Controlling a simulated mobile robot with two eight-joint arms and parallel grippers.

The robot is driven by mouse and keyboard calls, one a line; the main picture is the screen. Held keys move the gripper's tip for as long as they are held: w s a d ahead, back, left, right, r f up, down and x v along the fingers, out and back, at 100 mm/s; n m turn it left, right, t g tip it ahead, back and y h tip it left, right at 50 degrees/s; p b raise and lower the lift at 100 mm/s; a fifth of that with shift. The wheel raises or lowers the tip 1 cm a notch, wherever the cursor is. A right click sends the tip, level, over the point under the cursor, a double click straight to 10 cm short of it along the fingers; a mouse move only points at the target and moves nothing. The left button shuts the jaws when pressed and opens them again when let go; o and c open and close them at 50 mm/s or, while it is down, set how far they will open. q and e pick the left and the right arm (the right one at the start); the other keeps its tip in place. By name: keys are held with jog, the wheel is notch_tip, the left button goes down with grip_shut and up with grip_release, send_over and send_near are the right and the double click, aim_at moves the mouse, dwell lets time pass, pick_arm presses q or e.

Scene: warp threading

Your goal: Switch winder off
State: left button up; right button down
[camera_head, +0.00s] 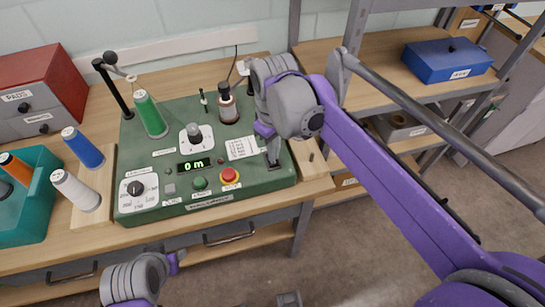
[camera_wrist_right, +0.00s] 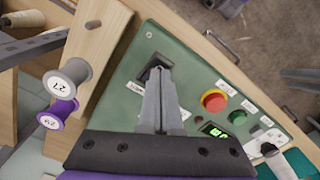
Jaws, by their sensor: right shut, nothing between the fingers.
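The winder is a green console (camera_head: 240,185) on the wooden bench, with a lit display (camera_head: 194,165) reading 0 m. A black switch plate (camera_wrist_right: 151,74) is set in its panel near one end; the fingers cover most of it and hide the lever position. My right gripper (camera_head: 273,163) is shut and empty, its fingertips right over this switch; it also shows in the right wrist view (camera_wrist_right: 157,74). I cannot tell whether the tips touch it.
The panel holds a red stop button (camera_head: 230,175), a green button (camera_head: 200,182), a black dial (camera_head: 136,188) and a grey knob (camera_head: 194,134). A green spool (camera_head: 150,114) stands behind. A shelf with a blue box (camera_head: 447,61) is at right.

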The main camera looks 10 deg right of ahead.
jog(key=shift+f+b, duration=0.55)
jog(key=shift+f, duration=0.4)
jog(key=shift+r, duration=0.2)
jog(key=shift+r+p, duration=2.55)
jog(key=shift+r, duration=0.85)
jog(key=s+d+f+m+t, duration=0.2)
jog(key=s+d+f+m, duration=0.1)
jog(key=s+f, duration=0.3)
jog(key=s+d+f+m+t, duration=0.3)
jog(key=s+f, duration=0.2)
jog(key=s, duration=0.3)
jog(key=shift+d+f, duration=0.3)
jog(key=shift+f, duration=0.1)
